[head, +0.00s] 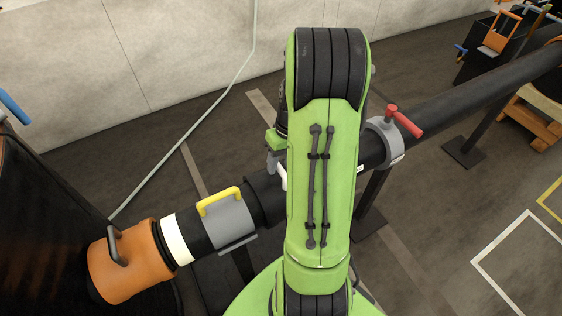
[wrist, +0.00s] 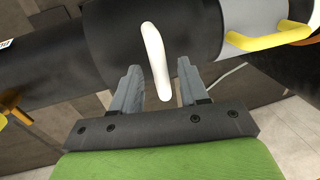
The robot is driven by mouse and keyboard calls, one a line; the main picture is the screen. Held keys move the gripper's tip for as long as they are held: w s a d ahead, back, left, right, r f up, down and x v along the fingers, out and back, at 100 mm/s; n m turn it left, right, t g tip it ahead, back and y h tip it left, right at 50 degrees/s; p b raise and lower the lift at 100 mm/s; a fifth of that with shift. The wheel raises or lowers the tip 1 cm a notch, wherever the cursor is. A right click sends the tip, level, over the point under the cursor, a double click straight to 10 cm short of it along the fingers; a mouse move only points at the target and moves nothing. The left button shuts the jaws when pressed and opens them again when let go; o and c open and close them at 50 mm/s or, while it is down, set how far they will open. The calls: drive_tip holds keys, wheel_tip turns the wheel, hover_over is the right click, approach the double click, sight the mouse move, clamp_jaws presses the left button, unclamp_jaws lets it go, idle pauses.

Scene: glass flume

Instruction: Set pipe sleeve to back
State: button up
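A dark pipe sleeve (head: 262,197) with a white handle (head: 282,177) sits around the long black pipe (head: 450,98), partly hidden by my green arm in the head view. In the wrist view the sleeve (wrist: 190,28) is wider than the pipe, and its white handle (wrist: 157,62) sticks out toward me. My gripper (wrist: 159,68) is open, with one grey finger on each side of the white handle. Gaps show between the handle and both fingers. In the head view my gripper is mostly hidden behind my arm.
A grey collar with a yellow handle (head: 231,223) is left of the sleeve, then a cream band (head: 177,240) and an orange end piece (head: 130,262). A grey clamp with a red lever (head: 382,142) is to the right. Dark stands hold the pipe.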

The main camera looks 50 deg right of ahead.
clamp_jaws()
drive_tip(key=d, duration=0.3)
drive_tip(key=s+d+p, duration=0.1)
drive_tip(key=d, duration=0.2)
drive_tip(key=s+d+p, duration=0.1)
drive_tip(key=d, duration=0.2)
drive_tip(key=shift+s+r, duration=0.15)
drive_tip(key=shift+s, duration=0.1)
drive_tip(key=shift+o, duration=0.2)
unclamp_jaws()
drive_tip(key=shift+s, duration=0.1)
